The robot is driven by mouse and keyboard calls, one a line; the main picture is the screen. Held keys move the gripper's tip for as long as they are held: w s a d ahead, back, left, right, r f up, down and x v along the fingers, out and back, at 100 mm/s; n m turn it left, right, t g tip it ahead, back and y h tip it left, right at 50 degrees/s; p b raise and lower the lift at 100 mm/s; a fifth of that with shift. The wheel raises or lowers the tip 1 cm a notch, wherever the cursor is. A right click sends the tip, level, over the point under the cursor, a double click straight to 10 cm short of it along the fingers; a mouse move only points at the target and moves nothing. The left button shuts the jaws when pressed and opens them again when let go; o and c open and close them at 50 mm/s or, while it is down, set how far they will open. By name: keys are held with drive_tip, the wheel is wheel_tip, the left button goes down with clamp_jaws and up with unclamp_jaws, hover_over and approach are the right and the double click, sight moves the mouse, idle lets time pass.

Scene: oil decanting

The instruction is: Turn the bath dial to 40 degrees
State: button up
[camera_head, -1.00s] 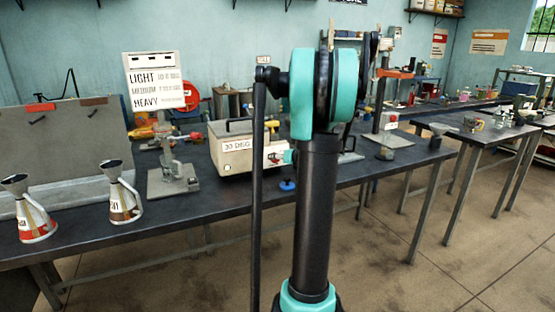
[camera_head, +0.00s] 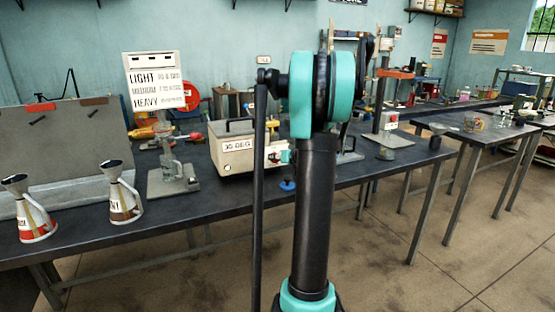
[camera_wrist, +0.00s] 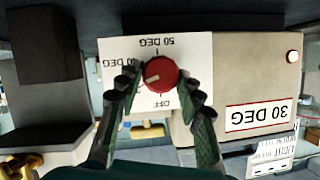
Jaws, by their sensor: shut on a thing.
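The bath (camera_head: 232,160) is a pale box with a dark top and handle on the bench; its front label reads 30 DEG. In the wrist view, upside down, the red dial (camera_wrist: 160,73) sits on a white plate (camera_wrist: 190,45) on the bath's side. The plate reads 50 DEG above the dial and OFF below it; another label at left is partly hidden by a finger. The dial's pale mark points left and slightly down in that view. My gripper (camera_wrist: 161,80) is shut on the dial, one dark finger on each side. In the head view, my arm hides most of it.
Two labelled pouring cans (camera_head: 122,198) stand at the bench's left. A small lamp (camera_wrist: 292,56) glows on the bath. Open floor lies at right.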

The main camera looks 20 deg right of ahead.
drive_tip(key=shift+y, duration=0.3)
drive_tip(key=m, duration=0.1)
drive_tip(key=m+y, duration=0.1)
drive_tip(key=shift+d+f+m+y, duration=0.1)
drive_tip(key=shift+d+m+y, duration=0.2)
drive_tip(key=shift+m, duration=0.1)
drive_tip(key=m+t+y, duration=0.1)
drive_tip(key=m+y, duration=0.1)
drive_tip(key=m, duration=0.1)
drive_tip(key=shift+f+m, duration=0.15)
drive_tip(key=shift+m, duration=0.25)
idle(0.3)
drive_tip(key=o, duration=1.2)
drive_tip(key=shift+c, duration=0.2)
drive_tip(key=v, duration=1.2)
drive_tip(key=shift+f, duration=0.25)
